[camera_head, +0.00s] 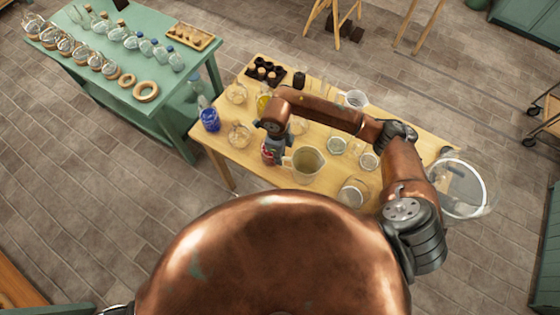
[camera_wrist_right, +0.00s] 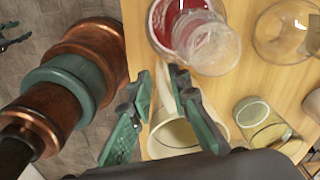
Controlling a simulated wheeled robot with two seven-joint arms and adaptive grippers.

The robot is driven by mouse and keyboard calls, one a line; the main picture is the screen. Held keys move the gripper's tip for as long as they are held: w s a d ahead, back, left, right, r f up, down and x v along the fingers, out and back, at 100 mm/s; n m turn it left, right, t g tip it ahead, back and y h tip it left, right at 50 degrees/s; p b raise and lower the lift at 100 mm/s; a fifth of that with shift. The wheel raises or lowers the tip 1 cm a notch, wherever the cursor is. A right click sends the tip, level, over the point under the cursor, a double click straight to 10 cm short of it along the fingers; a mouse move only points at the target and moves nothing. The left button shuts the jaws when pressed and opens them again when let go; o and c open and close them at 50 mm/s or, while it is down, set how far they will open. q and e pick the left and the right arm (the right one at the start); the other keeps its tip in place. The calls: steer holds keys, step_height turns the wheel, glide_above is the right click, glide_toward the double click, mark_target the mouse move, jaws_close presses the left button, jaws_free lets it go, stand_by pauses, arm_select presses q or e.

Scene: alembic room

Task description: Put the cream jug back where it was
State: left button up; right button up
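The cream jug (camera_head: 308,161) stands upright near the front edge of the wooden table, its handle towards the left. In the right wrist view the jug (camera_wrist_right: 172,139) is partly hidden behind my fingers. My right gripper (camera_wrist_right: 163,80) is at the jug's handle side, with a cream strip, seemingly the handle, between its fingertips. Whether the fingers press on it is not clear. In the head view this gripper (camera_head: 274,151) points down left of the jug. A small dark part at the left edge of the wrist view looks like my left gripper (camera_wrist_right: 14,37), too small to read.
A red-filled glass vessel (camera_wrist_right: 195,30) stands close beside the right gripper. Clear glass jars (camera_head: 337,145) stand right of the jug, and a blue jar (camera_head: 210,119) at the table's left end. A green table (camera_head: 120,70) with glassware is at the back left.

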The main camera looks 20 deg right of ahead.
step_height(320, 180, up, 7)
steer(key=shift+a+r+b, duration=0.15)
steer(key=shift+b, duration=0.3)
steer(key=shift+w, duration=0.1)
